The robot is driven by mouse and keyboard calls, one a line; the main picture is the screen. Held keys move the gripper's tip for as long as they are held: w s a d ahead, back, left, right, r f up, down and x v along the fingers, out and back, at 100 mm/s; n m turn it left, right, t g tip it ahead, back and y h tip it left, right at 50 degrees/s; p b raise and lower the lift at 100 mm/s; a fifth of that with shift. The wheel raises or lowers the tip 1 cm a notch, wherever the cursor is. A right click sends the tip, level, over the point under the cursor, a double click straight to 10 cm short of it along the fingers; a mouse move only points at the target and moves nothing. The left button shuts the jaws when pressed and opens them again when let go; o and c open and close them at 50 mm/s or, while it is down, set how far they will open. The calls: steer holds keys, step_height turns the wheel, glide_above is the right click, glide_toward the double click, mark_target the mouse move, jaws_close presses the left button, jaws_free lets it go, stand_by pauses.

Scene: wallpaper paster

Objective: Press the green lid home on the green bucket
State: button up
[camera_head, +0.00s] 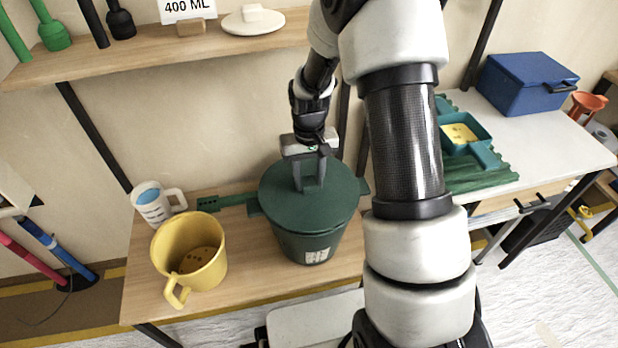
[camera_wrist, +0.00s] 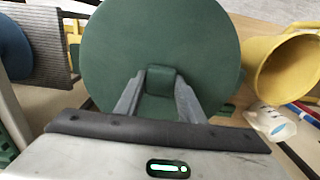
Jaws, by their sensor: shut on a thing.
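The green bucket (camera_head: 308,244) stands upright on the wooden table and has a small white label on its front. The round green lid (camera_head: 325,207) lies over the bucket's mouth and covers it. I cannot tell whether its rim is fully seated. My gripper (camera_head: 309,180) comes down from above onto the middle of the lid. In the wrist view, the fingers of my gripper (camera_wrist: 161,85) are shut on the lid's square green knob (camera_wrist: 160,81), one on each side. The lid (camera_wrist: 160,35) hides most of the bucket there.
A yellow jug (camera_head: 178,246) and a white measuring cup (camera_head: 152,207) stand left of the bucket. A wall shelf (camera_head: 150,48) is above. A white table (camera_head: 560,137) with a blue box (camera_head: 520,84) stands right.

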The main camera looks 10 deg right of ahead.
mark_target(309, 181)
steer(key=shift+f+b, duration=0.65)
steer(key=shift+f, duration=0.35)
steer(key=o, duration=1.2)
step_height(309, 181, up, 18)
steer(key=p, duration=0.4)
steer(key=shift+f, duration=0.25)
